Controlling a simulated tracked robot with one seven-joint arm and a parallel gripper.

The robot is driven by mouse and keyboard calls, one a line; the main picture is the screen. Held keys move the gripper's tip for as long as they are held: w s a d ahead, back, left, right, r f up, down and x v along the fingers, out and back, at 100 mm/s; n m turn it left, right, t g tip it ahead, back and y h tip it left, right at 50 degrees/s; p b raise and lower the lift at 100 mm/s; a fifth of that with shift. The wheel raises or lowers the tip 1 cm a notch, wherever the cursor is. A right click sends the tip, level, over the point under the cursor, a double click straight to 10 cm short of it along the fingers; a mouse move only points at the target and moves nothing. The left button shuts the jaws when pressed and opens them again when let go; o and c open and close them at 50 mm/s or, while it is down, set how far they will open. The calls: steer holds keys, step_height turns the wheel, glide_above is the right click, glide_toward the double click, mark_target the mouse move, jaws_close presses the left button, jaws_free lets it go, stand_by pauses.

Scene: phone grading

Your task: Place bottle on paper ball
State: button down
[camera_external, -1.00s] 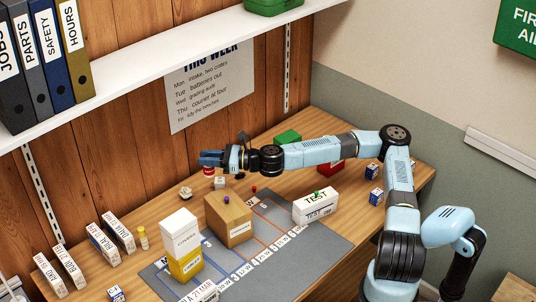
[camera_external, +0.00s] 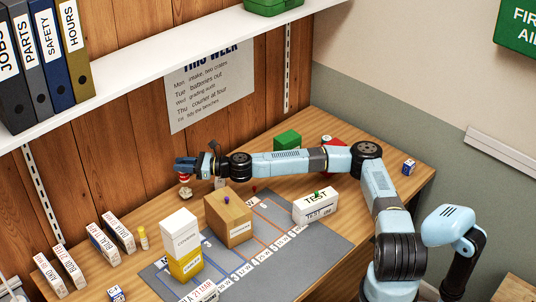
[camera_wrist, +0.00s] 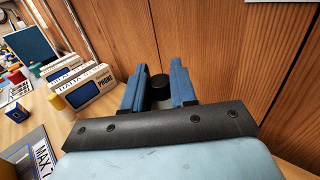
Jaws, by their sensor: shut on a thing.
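My gripper (camera_external: 185,165) is shut on a small bottle (camera_external: 184,178) with a red and white body, which hangs below the blue fingers in the external view. In the wrist view a dark round top of the bottle (camera_wrist: 160,88) shows between the two fingers. A crumpled whitish paper ball (camera_external: 186,194) lies on the wooden bench directly below the bottle in the external view. I cannot tell whether the bottle touches the ball or hangs just above it. The paper ball is not visible in the wrist view.
A brown cardboard box (camera_external: 229,219) and a white-and-yellow carton (camera_external: 181,240) stand on the grey mat (camera_external: 265,262). A small yellow vial (camera_external: 142,238) and upright phone boxes (camera_external: 117,232) stand to the left. The wood-panelled wall is close behind my gripper.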

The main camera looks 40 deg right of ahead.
steer(key=shift+w+a+f, duration=0.1)
steer(key=shift+w+f, duration=0.25)
steer(key=shift+f, duration=0.05)
steer(key=shift+w+f, duration=0.1)
steer(key=shift+f, duration=1.55)
steer(key=c, duration=0.9)
jaws_free()
steer(key=v, duration=0.7)
